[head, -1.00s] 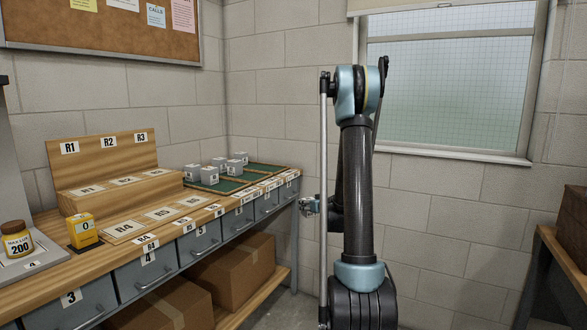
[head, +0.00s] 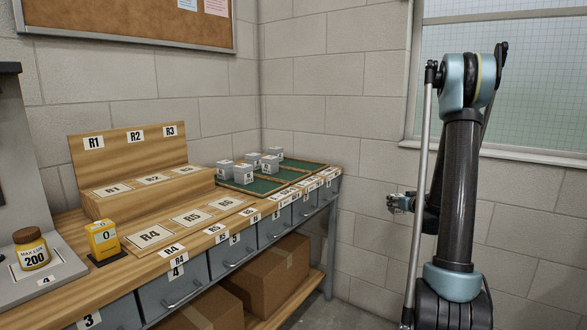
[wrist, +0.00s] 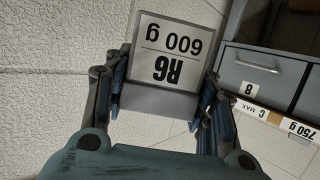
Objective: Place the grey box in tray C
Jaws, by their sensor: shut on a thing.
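My gripper (wrist: 160,100) is shut on a grey box (wrist: 162,103) with a white face label reading R6, 600 g, upside down in the wrist view. A finger lies along each side of the box. In the head view my gripper (head: 399,203) is small, to the right of the bench end; the box is hard to make out there. The green-lined trays (head: 290,175) are at the bench's far end; their letters are too small to read in the head view. A label reading C, max 750 g (wrist: 280,122) shows on the bench edge in the wrist view.
Several grey boxes (head: 243,175) stand in the left part of the trays; the right part looks empty. A stepped wooden rack (head: 150,185), a yellow display (head: 103,238) and a jar (head: 31,250) stand along the bench. Cardboard boxes (head: 271,275) lie beneath. A wall is behind.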

